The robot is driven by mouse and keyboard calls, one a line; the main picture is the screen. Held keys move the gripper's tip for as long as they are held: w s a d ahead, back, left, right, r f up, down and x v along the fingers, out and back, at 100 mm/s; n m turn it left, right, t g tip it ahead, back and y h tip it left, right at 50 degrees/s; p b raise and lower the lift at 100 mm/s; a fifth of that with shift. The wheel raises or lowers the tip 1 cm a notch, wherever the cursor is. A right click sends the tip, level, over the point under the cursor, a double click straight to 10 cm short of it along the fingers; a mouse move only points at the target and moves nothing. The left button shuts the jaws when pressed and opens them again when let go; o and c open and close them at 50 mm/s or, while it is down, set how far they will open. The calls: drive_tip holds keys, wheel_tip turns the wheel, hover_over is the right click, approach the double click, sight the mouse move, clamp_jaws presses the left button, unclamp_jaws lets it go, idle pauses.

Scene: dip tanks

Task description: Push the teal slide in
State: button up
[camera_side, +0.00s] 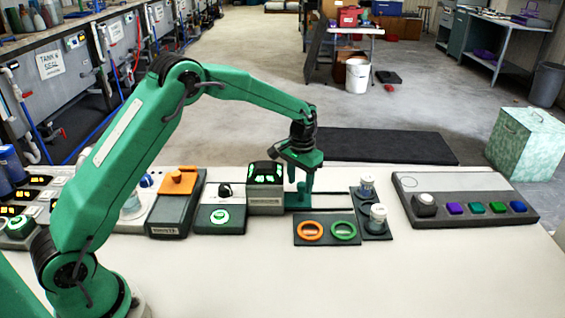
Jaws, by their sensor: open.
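A teal block (299,199) sits low on the table at the left end of a thin dark rail (335,194), beside a grey box with a green-lit display (265,173). It looks like the teal slide. My gripper (300,181) is open and points down just above the block. My gripper and the block are nearly the same colour, so I cannot tell where the fingers end or whether they touch it.
In front lies a dark plate with an orange ring (310,230) and a green ring (344,230). Farther right is a grey panel (450,183) with coloured keys. The table front is clear.

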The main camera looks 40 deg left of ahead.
drive_tip(key=shift+r, duration=3.95)
drive_tip(key=s+r+t, duration=0.3)
drive_tip(key=s+r, duration=1)
drive_tip(key=s, duration=0.3)
drive_tip(key=s+f+t, duration=0.1)
drive_tip(key=s+t, duration=0.1)
drive_tip(key=s, duration=1.5)
drive_tip(key=shift+s+a+f+t, duration=0.2)
drive_tip(key=shift+s+a+t, duration=0.05)
drive_tip(key=shift+a+t, duration=0.1)
